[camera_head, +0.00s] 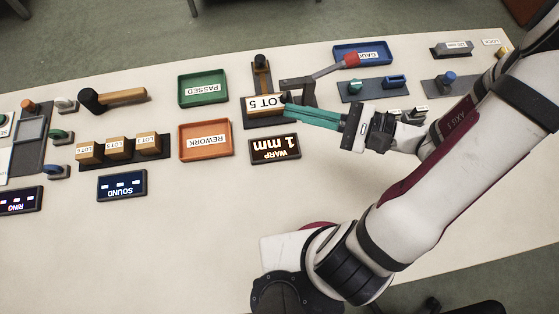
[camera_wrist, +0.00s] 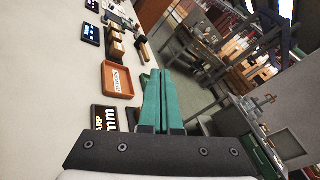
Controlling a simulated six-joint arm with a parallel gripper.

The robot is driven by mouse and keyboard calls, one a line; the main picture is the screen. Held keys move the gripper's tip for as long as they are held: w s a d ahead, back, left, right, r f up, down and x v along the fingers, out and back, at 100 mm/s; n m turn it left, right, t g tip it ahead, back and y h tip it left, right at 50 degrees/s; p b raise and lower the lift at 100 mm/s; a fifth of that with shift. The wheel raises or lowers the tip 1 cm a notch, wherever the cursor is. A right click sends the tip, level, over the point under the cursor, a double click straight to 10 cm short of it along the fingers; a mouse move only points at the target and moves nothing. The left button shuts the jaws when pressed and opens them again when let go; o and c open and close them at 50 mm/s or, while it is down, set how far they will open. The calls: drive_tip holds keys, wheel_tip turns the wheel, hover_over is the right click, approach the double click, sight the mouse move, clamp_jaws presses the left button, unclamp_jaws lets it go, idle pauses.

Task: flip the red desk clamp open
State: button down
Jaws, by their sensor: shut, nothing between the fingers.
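The desk clamp has a red-tipped handle (camera_head: 350,59) on a grey lever that reaches left over a block labelled LOT 5 (camera_head: 262,104). The lever slopes, with its red end to the upper right. My gripper (camera_head: 286,111) is shut and empty, its teal fingers pointing left beside the labelled block and just below the clamp's metal body. Whether the fingertips touch the clamp or block cannot be told. In the wrist view my shut fingers (camera_wrist: 159,75) show, and the clamp cannot be made out there.
An orange REWORK tray (camera_head: 206,141), also in the wrist view (camera_wrist: 117,79), and a WARP display (camera_head: 274,149) lie near the fingers. A green PASSED tray (camera_head: 203,87) and a blue tray (camera_head: 361,53) stand farther back. The table front (camera_head: 150,235) is clear.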

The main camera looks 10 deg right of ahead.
drive_tip(key=s+a+n+g+h, duration=0.2)
drive_tip(key=s+n+g+h, duration=0.1)
drive_tip(key=s+n+g, duration=0.1)
drive_tip(key=s+a+n+g+h, duration=0.3)
drive_tip(key=s+n+g+h, duration=0.1)
drive_tip(key=s+g, duration=0.2)
drive_tip(key=shift+s+a+r+n+g, duration=0.25)
drive_tip(key=shift+s+r+n+g, duration=0.15)
drive_tip(key=shift+s, duration=0.4)
